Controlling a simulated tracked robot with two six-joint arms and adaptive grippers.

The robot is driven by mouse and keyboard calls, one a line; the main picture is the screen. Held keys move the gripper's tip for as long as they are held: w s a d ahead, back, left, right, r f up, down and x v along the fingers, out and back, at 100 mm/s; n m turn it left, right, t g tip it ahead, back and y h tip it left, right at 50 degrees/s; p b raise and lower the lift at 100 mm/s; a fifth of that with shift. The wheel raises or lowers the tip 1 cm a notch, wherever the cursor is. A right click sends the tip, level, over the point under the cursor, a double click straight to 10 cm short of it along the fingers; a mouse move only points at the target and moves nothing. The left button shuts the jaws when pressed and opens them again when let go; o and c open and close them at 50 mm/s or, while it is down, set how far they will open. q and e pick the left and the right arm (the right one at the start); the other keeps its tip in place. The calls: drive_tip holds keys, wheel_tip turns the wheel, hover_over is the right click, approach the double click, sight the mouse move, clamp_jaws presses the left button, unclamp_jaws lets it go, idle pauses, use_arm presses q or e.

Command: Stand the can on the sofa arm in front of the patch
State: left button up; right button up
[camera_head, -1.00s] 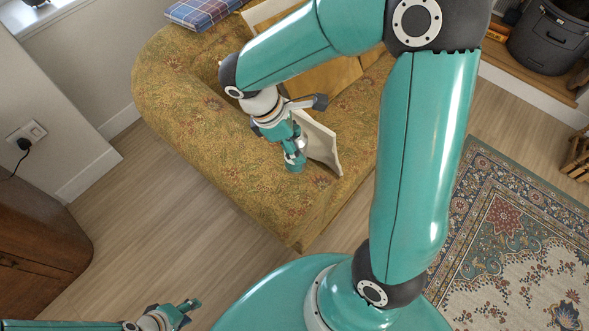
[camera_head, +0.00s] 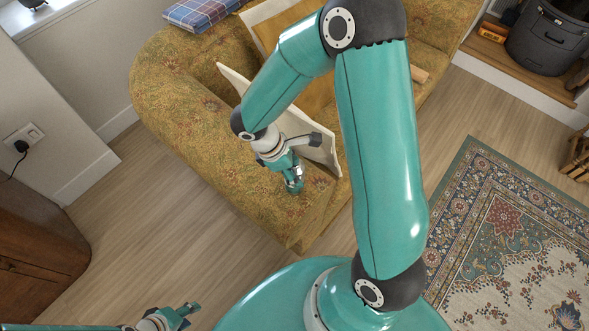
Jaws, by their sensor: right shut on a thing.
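The mustard floral sofa arm (camera_head: 225,150) runs from upper left to the middle of the head view. My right gripper (camera_head: 294,184) points down over the near end of this arm. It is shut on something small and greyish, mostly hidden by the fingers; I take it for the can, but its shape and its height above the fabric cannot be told. I cannot make out a patch on the sofa arm; my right arm covers part of the sofa. My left gripper (camera_head: 190,314) is at the bottom left, over the floor, open and empty.
A thin cream panel (camera_head: 234,82) stands tilted on the sofa just behind my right gripper. A blue plaid cloth (camera_head: 203,11) lies at the sofa's back. A patterned rug (camera_head: 500,230) is at right, a wooden cabinet (camera_head: 40,245) at left. Floor between cabinet and sofa is clear.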

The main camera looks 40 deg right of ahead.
drive_tip(key=o, duration=1.3)
drive_tip(key=v, duration=1.2)
drive_tip(key=shift+d+r, duration=0.1)
drive_tip(key=shift+s, duration=0.1)
